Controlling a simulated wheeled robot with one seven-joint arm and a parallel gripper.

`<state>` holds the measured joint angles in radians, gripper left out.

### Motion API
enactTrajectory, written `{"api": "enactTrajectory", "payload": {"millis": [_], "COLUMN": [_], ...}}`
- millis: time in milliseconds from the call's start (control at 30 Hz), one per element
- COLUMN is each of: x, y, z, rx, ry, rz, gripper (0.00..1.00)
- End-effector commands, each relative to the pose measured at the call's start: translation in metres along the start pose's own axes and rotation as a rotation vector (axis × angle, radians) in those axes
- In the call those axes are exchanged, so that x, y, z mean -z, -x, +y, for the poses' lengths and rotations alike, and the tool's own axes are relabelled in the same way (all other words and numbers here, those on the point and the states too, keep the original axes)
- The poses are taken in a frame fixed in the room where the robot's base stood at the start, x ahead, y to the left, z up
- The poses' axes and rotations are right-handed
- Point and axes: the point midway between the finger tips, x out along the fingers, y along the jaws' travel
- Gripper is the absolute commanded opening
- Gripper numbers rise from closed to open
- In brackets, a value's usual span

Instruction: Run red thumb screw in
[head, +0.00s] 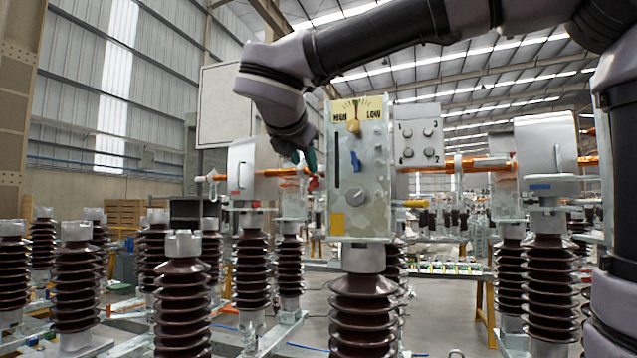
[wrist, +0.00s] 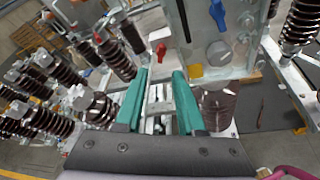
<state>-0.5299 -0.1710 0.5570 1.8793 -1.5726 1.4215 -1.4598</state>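The red thumb screw (head: 314,184) shows at the left side of the grey control box (head: 375,222) in the head view. It also shows in the wrist view (wrist: 161,51), just beyond and between my fingertips. How far it stands out from the box is too small to tell. My gripper (head: 306,161) is just above and left of the screw in the head view, partly hidden by its own wrist. In the wrist view my green fingers (wrist: 160,74) are apart with nothing gripped between them.
The box face carries a yellow knob (head: 353,127), a blue lever (head: 356,161) and a grey knob (head: 355,198). A yellow screw (head: 415,203) sticks out on its right. An orange bar (head: 280,172) runs behind. Brown ribbed insulators (head: 183,300) crowd the lower left.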

Motion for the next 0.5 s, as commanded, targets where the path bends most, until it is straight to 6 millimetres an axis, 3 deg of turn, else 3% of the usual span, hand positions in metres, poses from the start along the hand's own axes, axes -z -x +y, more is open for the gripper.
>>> {"api": "enactTrajectory", "payload": {"millis": [300, 500], "x": [0.001, 0.000], "y": [-0.061, -0.088], "z": [-0.002, -0.002], "rx": [0.006, 0.005], "ry": [-0.002, -0.004], "rz": [0.002, 0.001], "gripper": [0.38, 0.38]}}
